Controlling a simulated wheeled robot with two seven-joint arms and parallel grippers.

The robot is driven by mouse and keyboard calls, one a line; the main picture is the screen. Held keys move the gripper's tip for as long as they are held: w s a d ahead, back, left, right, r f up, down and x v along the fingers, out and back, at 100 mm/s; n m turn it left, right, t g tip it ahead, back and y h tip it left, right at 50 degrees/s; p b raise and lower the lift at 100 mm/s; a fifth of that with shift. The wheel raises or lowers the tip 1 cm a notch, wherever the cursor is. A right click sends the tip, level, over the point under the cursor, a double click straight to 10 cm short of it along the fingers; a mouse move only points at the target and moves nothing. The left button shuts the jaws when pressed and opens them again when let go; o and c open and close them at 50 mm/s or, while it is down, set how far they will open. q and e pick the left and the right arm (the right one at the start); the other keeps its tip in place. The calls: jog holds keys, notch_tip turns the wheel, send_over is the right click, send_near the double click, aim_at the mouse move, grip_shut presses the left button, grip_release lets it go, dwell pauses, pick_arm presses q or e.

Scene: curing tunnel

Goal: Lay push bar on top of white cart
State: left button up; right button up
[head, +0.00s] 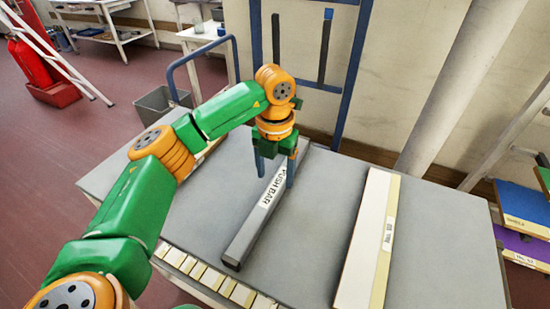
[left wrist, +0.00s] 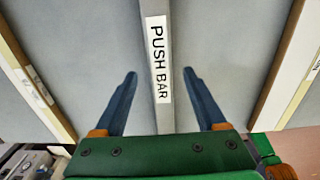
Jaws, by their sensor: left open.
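The push bar (head: 258,213) is a long grey bar with a white "PUSH BAR" label. It lies on a grey-topped table (head: 320,232), running from front left to back right. My left gripper (head: 275,180) is open above the bar's labelled part. In the left wrist view the bar (left wrist: 158,25) runs between the two spread blue fingers (left wrist: 158,74), with a gap on each side. Whether the fingers reach down beside it I cannot tell. A white stand (head: 203,38), possibly the white cart, shows partly at the back, beyond a blue tube handle. My right gripper is not in view.
A cream-and-white board (head: 367,240) lies right of the bar. A blue upright frame (head: 350,75) stands behind the table, near a grey pipe (head: 455,90). A grey bin (head: 160,105) stands at the back left. Coloured boards (head: 522,205) sit at the far right.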

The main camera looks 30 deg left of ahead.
aim_at(275, 187)
pick_arm(q)
notch_tip(275, 187, up, 8)
jog(key=p, duration=0.1)
jog(key=shift+r, duration=0.15)
dwell(0.4)
